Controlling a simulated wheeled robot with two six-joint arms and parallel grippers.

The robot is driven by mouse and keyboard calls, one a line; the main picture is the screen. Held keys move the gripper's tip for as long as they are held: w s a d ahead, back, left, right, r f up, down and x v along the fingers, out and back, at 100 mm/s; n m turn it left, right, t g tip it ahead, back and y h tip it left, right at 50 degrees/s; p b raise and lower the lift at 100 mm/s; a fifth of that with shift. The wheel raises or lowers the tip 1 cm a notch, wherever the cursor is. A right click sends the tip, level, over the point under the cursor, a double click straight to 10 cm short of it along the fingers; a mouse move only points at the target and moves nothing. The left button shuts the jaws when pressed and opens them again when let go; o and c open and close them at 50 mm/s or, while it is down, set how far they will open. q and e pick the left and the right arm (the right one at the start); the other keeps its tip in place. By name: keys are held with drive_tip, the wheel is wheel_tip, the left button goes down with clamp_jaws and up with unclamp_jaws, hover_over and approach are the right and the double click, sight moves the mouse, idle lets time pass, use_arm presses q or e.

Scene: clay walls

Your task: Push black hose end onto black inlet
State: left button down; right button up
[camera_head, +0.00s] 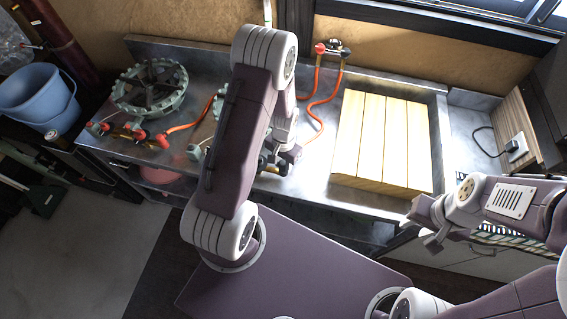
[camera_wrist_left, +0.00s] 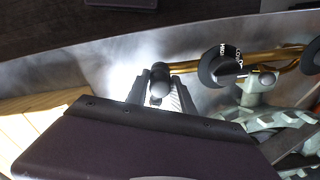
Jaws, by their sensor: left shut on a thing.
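My left gripper (camera_head: 285,155) is low over the front of the metal counter, partly hidden by its own arm. In the left wrist view, the left gripper (camera_wrist_left: 160,88) is shut on a small black rounded piece, seemingly the black hose end (camera_wrist_left: 159,72). This piece is at the end of a brass pipe (camera_wrist_left: 185,68) with black knobs; I cannot tell whether it is seated on the black inlet, which is not clearly visible. An orange hose (camera_head: 320,108) runs from the wall valve (camera_head: 333,50) towards this gripper. My right gripper (camera_head: 424,222) is open and empty at the counter's front edge.
A burner (camera_head: 150,86) stands on the left, with an orange hose (camera_head: 190,126) by its red fitting (camera_head: 162,140). A second burner is mostly hidden behind my left arm. A slatted wooden board (camera_head: 383,140) lies on the right. A blue bucket (camera_head: 37,96) stands far left.

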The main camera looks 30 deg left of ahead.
sight(283, 162)
use_arm(q)
drive_tip(key=shift+f+b, duration=0.5)
drive_tip(key=shift+f, duration=0.1)
idle(0.3)
drive_tip(key=c, duration=1)
unclamp_jaws()
wheel_tip(283, 162, up, 9)
drive_tip(key=shift+r, duration=0.1)
